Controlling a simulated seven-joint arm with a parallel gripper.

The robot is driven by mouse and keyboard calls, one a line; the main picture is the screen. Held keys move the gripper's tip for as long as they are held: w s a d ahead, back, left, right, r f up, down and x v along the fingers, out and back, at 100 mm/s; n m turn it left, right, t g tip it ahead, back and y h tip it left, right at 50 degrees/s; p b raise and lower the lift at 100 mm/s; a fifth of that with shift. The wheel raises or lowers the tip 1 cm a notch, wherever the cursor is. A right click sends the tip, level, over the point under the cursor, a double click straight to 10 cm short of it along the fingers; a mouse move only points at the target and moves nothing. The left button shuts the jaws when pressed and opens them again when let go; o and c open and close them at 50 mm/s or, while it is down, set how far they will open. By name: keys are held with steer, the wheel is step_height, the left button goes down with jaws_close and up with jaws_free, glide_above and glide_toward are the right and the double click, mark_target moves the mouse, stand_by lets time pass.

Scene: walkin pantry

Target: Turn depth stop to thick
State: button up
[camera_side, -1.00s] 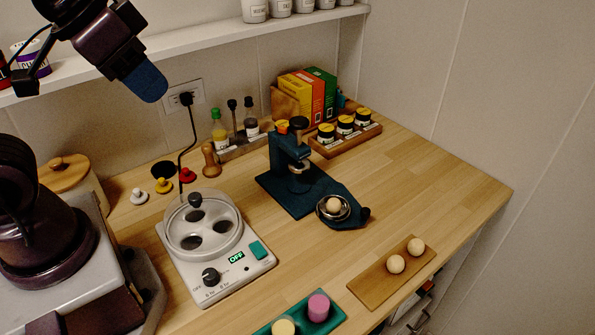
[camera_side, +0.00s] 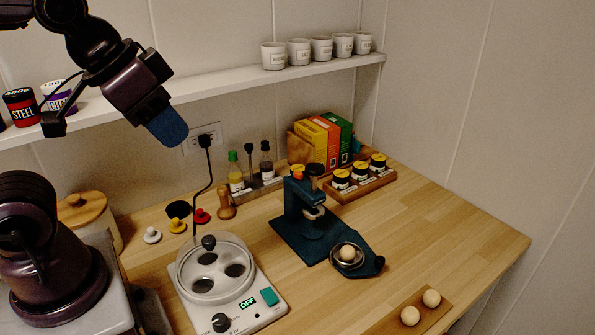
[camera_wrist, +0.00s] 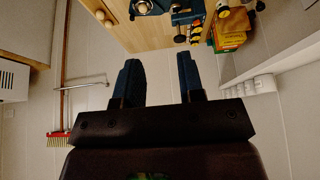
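The dark teal press (camera_side: 305,222) stands on the wooden counter. It has a black knob (camera_side: 314,170) on top and an orange part (camera_side: 297,171) beside it; I cannot tell for certain which part is the depth stop, and no setting marks are readable. A metal cup with a pale ball (camera_side: 347,253) sits on the press's front arm. Part of the press also shows at the top of the wrist view (camera_wrist: 187,14). My gripper (camera_side: 168,128) is high at the left, well away from the press. In the wrist view its two blue fingers (camera_wrist: 158,63) are apart and empty.
A white heater with a glass lid (camera_side: 214,268) stands left of the press. Spice jars in a wooden rack (camera_side: 362,184), boxes (camera_side: 325,137) and bottles (camera_side: 251,170) stand behind. A shelf (camera_side: 230,92) runs along the wall. Counter right of the press is mostly clear.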

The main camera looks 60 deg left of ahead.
steer(key=w+f+g, duration=0.2)
steer(key=w, duration=0.1)
steer(key=n+g, duration=0.4)
steer(key=n, duration=1.9)
glide_toward(298, 172)
step_height(298, 172, down, 9)
steer(key=shift+s+f, duration=0.1)
steer(key=shift+s, duration=0.05)
jaws_close()
